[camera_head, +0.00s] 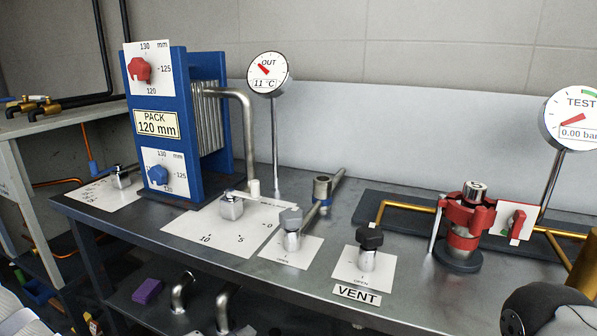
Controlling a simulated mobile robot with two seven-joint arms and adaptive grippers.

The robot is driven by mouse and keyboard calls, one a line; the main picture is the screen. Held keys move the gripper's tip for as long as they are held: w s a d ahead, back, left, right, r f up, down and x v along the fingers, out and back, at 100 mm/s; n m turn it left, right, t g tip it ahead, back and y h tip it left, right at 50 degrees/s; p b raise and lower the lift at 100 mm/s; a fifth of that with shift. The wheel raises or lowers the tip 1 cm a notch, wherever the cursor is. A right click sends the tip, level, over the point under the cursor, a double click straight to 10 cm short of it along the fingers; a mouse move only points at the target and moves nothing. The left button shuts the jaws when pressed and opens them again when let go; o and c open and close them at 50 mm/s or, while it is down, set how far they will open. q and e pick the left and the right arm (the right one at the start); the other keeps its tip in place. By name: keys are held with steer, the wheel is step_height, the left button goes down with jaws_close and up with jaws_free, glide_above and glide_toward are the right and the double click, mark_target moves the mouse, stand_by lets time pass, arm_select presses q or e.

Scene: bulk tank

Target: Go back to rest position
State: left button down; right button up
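Neither of my grippers shows in the head view. A rounded grey and black part of my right arm (548,310) is at the bottom right corner, in front of the bench's edge. A white part of my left arm (14,314) shows at the bottom left corner. Both arms are cut off by the frame, so what the grippers hold is hidden.
The grey bench (330,268) carries a blue plate pack (185,120), an OUT gauge (268,73), a black VENT knob (369,238), a red clamp fitting (465,220) and a TEST gauge (573,118). A purple block (147,291) lies on the lower shelf.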

arm_select(q)
steer(key=s+f+m+g+y, duration=0.1)
steer(key=s+f+m+g, duration=0.4)
steer(key=s+f, duration=0.75)
steer(key=s+a+f+m+g+y, duration=0.1)
steer(key=s+a+g, duration=0.2)
steer(key=s, duration=0.5)
steer(key=s+a+f+m+g+y+p, duration=0.1)
steer(key=s+a+f+m+g+y, duration=0.1)
steer(key=s, duration=0.6)
steer(key=s+a+f+m+g+y, duration=0.2)
steer(key=s+a+g, duration=0.1)
steer(key=s+a, duration=0.3)
steer(key=shift+s+a+f+g+p, duration=0.15)
steer(key=shift+s+f+g+p, duration=0.2)
steer(key=shift+s, duration=0.75)
arm_select(e)
steer(key=shift+w+r+t, duration=0.5)
steer(key=shift+w+r, duration=0.7)
